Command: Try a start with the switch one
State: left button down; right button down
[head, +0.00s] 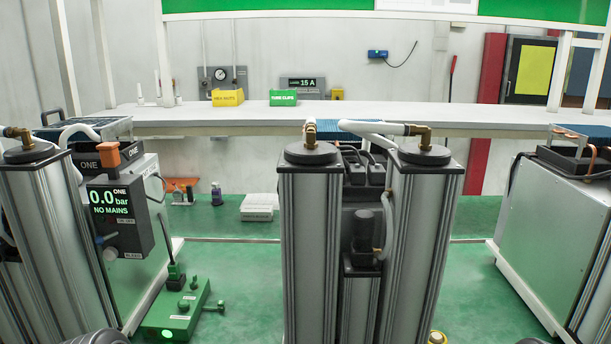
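A dark control box (118,215) marked ONE is fixed to the left unit, beside the silver columns (60,235). Its display (110,202) reads 0.0 bar and NO MAINS in green. An orange switch-like block (108,154) stands on top of the box, next to another ONE label (88,164). I cannot tell its switch position. Neither of my grippers shows in the head view; only dark rounded shapes show at the bottom edge.
A green floor box (178,312) with a black plug-like part stands at lower left. Twin silver columns (310,240) stand in the middle, another unit (550,220) at right. A long bench (380,112) carries yellow and green bins (283,98). Green floor shows between the units.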

aim_at(98, 239)
jog(key=u, duration=1.25)
